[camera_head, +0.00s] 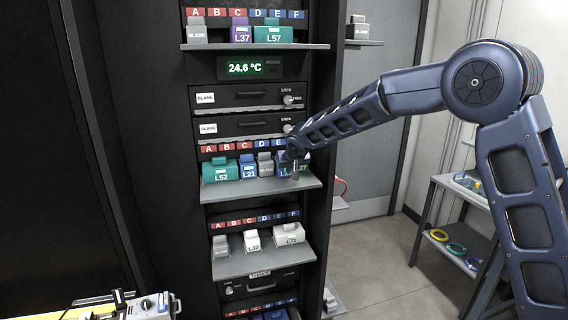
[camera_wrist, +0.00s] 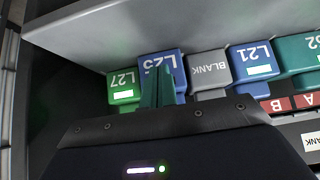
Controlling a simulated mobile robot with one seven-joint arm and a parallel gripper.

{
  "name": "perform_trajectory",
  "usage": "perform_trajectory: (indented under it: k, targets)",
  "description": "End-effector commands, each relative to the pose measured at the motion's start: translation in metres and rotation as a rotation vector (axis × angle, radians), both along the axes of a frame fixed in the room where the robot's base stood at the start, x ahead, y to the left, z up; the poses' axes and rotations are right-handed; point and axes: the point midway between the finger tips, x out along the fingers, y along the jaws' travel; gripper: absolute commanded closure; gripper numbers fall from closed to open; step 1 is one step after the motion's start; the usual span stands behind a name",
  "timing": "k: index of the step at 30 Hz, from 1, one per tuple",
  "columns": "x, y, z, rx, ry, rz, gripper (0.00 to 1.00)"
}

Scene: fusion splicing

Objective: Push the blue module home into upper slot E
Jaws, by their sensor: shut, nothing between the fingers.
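The blue module L25 (camera_wrist: 160,64) sits in the middle shelf row, between the green L27 module (camera_wrist: 122,88) and a grey blank (camera_wrist: 210,72) in the upside-down wrist view. Its label looks larger than its neighbours', so it seems to stand further out. My gripper (camera_wrist: 160,88) is shut and empty, with its fingers in front of L25's lower face. Whether they touch it I cannot tell. The fingers hide part of L25, including any lit window. In the head view my gripper (camera_head: 295,171) is at the right of this row, covering much of slots E and F.
The blue L21 (camera_head: 248,167) and teal L52 (camera_head: 220,170) stand to the left in the same row. A grey shelf ledge (camera_head: 262,187) juts out under the modules. Another module row (camera_head: 252,242) lies below. Open floor (camera_head: 385,255) lies right of the rack.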

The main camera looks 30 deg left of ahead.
Motion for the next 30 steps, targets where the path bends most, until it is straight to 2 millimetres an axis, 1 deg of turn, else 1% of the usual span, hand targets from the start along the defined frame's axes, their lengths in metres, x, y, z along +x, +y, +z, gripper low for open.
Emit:
perform_trajectory:
  k: [17,22,30]
  targets:
    - [0.02,0.02,0.001,0.001,0.0,-0.001,1.0]
    - [0.016,0.017,0.001,0.0,0.0,0.0,1.0]
    - [0.001,0.002,0.001,0.002,0.0,0.0,1.0]
